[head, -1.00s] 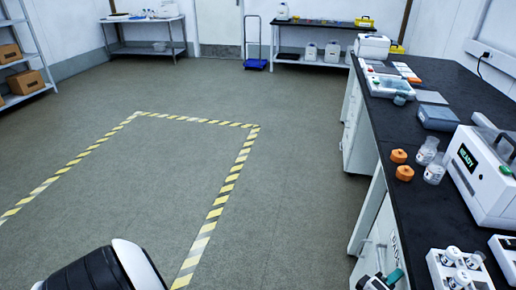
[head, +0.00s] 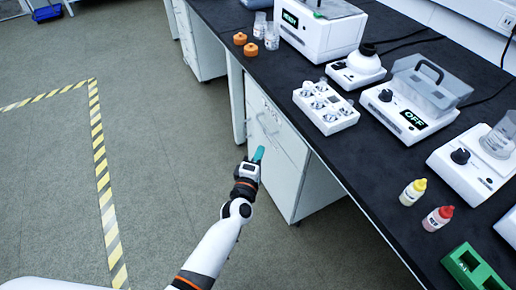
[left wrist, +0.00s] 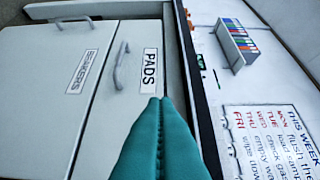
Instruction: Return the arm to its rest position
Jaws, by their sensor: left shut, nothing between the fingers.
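My left gripper (head: 257,155) is stretched out in front of the bench cabinets in the head view, with teal fingers. In the left wrist view its teal fingertips (left wrist: 160,101) are pressed together with nothing between them. They lie in front of a drawer or door labelled PADS (left wrist: 133,90), and I cannot tell whether they touch it. My left arm (head: 215,246) comes up from the bottom of the head view. My right gripper is not in view.
The black bench (head: 379,217) runs diagonally on the right, carrying white instruments, a vial holder (head: 326,107), two dropper bottles (head: 413,191) and a green rack (head: 473,268). Cabinet handles (left wrist: 121,66) stick out near the gripper. Open floor lies left, with striped tape (head: 102,185).

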